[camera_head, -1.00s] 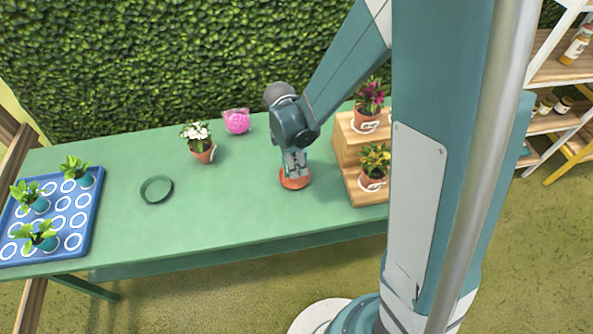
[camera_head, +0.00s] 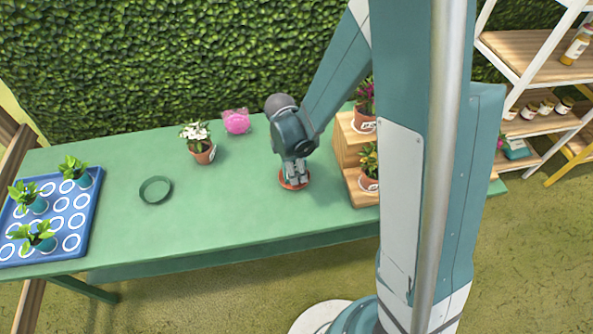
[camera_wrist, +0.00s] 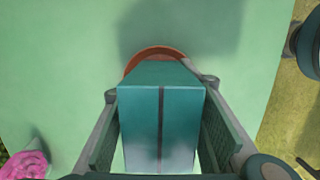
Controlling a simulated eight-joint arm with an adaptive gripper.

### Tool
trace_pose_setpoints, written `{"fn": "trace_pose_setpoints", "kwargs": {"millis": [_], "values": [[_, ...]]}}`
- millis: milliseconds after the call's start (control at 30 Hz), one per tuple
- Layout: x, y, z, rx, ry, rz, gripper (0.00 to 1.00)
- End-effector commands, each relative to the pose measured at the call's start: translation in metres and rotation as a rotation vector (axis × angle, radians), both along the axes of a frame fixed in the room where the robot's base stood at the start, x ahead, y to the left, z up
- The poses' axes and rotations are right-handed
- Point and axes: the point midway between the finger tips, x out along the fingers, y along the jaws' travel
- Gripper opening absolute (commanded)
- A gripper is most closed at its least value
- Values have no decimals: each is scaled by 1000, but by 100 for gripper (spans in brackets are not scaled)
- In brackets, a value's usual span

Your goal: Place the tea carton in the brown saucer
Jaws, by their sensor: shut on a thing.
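My gripper (camera_wrist: 160,125) is shut on the tea carton (camera_wrist: 178,125), a teal box with a dark stripe, held between both fingers in the wrist view. The brown saucer (camera_head: 284,184) lies on the green table below my gripper (camera_head: 296,178) in the head view. Its far rim (camera_wrist: 150,52) shows beyond the carton in the wrist view; the carton hides the rest. The carton is over the saucer, but I cannot tell whether they touch. In the head view the carton is hard to make out from my gripper.
A wooden stepped stand (camera_head: 347,150) with potted flowers is close right of the saucer. A white-flowered pot (camera_head: 202,153), a pink object (camera_head: 237,122) and a green ring (camera_head: 156,190) stand to the left. A blue tray (camera_head: 85,211) with seedlings is at the far left. The table front is clear.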

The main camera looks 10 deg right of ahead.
Motion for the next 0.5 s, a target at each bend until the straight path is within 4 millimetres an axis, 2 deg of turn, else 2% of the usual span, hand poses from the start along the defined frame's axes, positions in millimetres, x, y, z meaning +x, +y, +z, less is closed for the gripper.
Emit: {"fn": "trace_pose_setpoints", "kwargs": {"millis": [433, 467, 500], "values": [[0, 0, -6, 0, 0, 0, 21], [0, 0, -5, 0, 0, 0, 37], [0, 0, -5, 0, 0, 0, 39]]}}
